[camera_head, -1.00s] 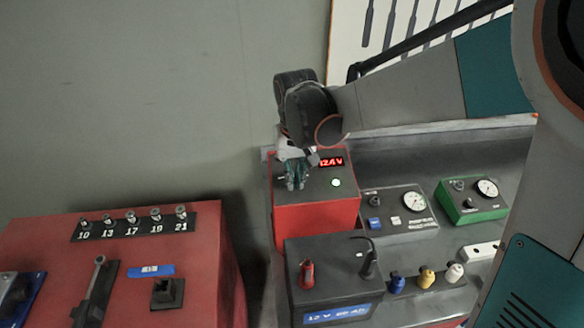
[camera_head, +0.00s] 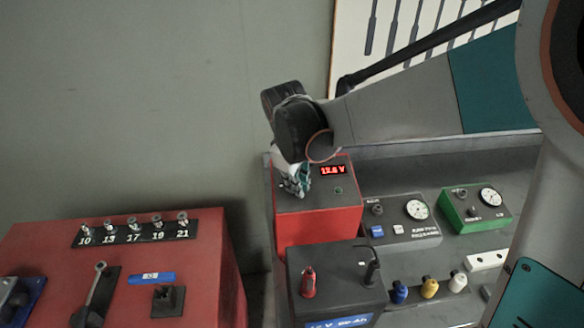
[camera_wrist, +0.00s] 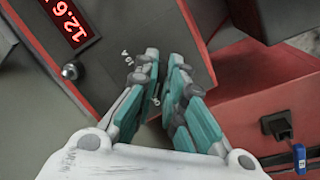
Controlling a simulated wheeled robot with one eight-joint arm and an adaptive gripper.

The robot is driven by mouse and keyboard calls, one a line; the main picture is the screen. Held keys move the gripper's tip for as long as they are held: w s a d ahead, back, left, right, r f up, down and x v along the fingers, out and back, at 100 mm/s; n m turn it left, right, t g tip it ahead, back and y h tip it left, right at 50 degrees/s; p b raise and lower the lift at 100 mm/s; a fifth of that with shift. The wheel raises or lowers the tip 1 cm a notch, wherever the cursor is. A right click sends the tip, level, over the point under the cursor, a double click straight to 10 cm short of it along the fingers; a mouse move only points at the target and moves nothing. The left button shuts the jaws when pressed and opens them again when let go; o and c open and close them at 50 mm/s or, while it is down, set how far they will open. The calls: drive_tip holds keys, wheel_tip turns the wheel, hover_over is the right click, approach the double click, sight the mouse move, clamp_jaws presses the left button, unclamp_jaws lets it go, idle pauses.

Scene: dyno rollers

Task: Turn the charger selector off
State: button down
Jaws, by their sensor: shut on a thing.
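The charger is a red box with a dark grey top (camera_head: 318,225) at the middle of the head view. Its red display (camera_head: 333,170) is lit, and the display reads 12.6 in the wrist view (camera_wrist: 68,22). The small round lamp (camera_head: 338,190) is dark; it also looks unlit in the wrist view (camera_wrist: 71,71). My gripper (camera_head: 297,190) points down onto the left part of the charger's top. In the wrist view, its teal fingers (camera_wrist: 163,75) are closed around the selector, which they hide. Part of a printed label shows beside the fingertips.
A black battery (camera_head: 335,275) with red and black clamps stands in front of the charger. Grey (camera_head: 400,222) and green (camera_head: 476,208) gauge boxes stand to its right. A red cabinet (camera_head: 215,255) with numbered sockets is at left, across a gap.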

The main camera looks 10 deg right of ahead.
drive_tip(key=shift+n, duration=0.3)
idle(0.4)
drive_tip(key=c, duration=1.7)
unclamp_jaws()
